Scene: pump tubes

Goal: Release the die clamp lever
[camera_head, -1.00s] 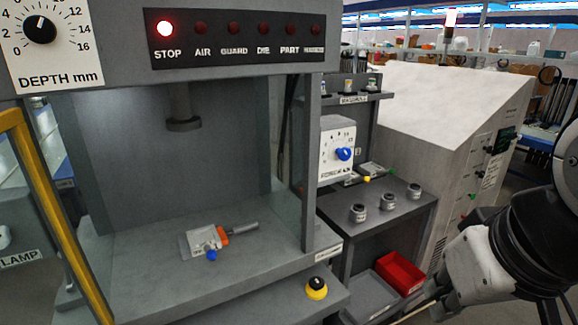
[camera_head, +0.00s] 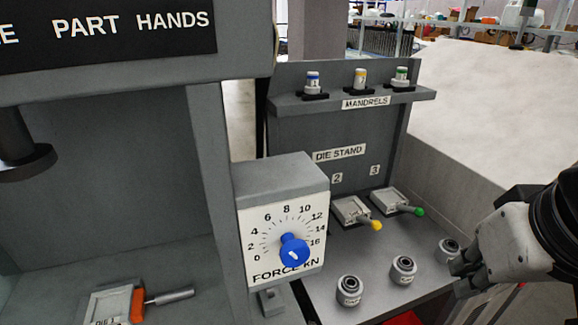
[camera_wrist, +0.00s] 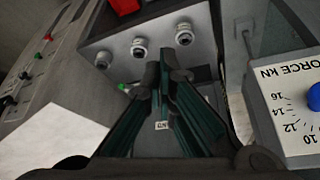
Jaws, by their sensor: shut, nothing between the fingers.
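The orange block (camera_head: 137,306) with a grey rod (camera_head: 170,295) sits against the DIE 1 plate (camera_head: 108,304) on the press bed, at the lower left of the head view. I take this orange piece and rod to be the die clamp lever. The plate is partly cut off by the frame's lower edge. My gripper (camera_head: 462,278) is at the right of the head view, far from the lever, by the die stand's right side. In the wrist view its dark fingers (camera_wrist: 168,62) are together and empty. The lever is not visible in the wrist view.
A FORCE kN box (camera_head: 283,180) with a blue knob (camera_head: 294,251) and a press post (camera_head: 214,170) stand between gripper and lever. The die stand holds two dies (camera_head: 350,210) (camera_head: 393,200) and grey cylinders (camera_head: 349,290). Mandrels (camera_head: 360,80) stand on the shelf above.

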